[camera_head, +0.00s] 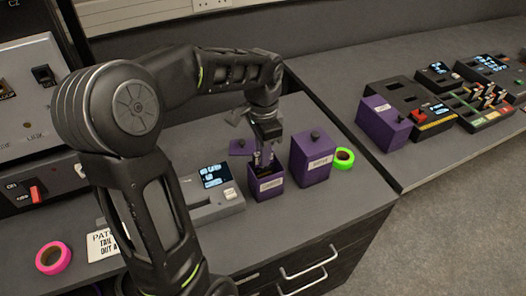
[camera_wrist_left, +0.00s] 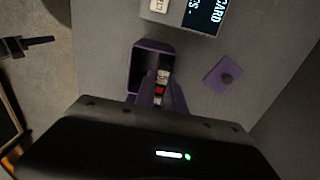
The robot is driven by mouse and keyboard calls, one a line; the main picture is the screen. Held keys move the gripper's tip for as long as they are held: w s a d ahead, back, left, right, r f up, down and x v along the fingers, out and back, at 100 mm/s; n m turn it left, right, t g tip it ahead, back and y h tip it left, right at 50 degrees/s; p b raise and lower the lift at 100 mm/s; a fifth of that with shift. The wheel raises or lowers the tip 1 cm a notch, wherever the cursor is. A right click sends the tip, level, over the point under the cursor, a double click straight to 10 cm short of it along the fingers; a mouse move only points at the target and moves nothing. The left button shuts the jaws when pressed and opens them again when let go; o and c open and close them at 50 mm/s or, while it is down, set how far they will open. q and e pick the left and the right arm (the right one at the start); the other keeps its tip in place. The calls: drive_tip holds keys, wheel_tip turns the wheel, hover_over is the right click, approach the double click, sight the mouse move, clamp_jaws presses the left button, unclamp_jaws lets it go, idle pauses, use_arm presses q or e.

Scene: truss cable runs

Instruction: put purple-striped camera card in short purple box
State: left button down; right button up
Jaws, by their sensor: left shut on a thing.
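The short purple box (camera_head: 268,187) stands open on the grey desk top, with a pale label on its front. It also shows in the left wrist view (camera_wrist_left: 138,62). My left gripper (camera_head: 264,160) points down at the box's open top. In the left wrist view its fingers (camera_wrist_left: 160,92) are shut on a small card (camera_wrist_left: 162,78) at the box mouth. White and red show on the card; its purple stripe cannot be made out. How deep the card sits is hidden. The box's lid (camera_wrist_left: 225,74) with a dark knob lies flat beside it. My right gripper is not in view.
A taller lidded purple box (camera_head: 312,160) stands close to the right, with a green tape roll (camera_head: 344,158) behind it. A grey device with a screen (camera_head: 212,190) is close to the left. Another purple box (camera_head: 383,122) and card trays stand on the right-hand desk.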

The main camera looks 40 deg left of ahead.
use_arm(q)
drive_tip(key=shift+f, duration=0.1)
idle(0.3)
drive_tip(key=c, duration=1.3)
unclamp_jaws()
drive_tip(key=shift+c, duration=1.3)
wheel_tip(320, 180, up, 3)
drive_tip(key=p, duration=0.2)
drive_tip(key=shift+p, duration=0.35)
wheel_tip(320, 180, up, 5)
drive_tip(key=p, duration=0.4)
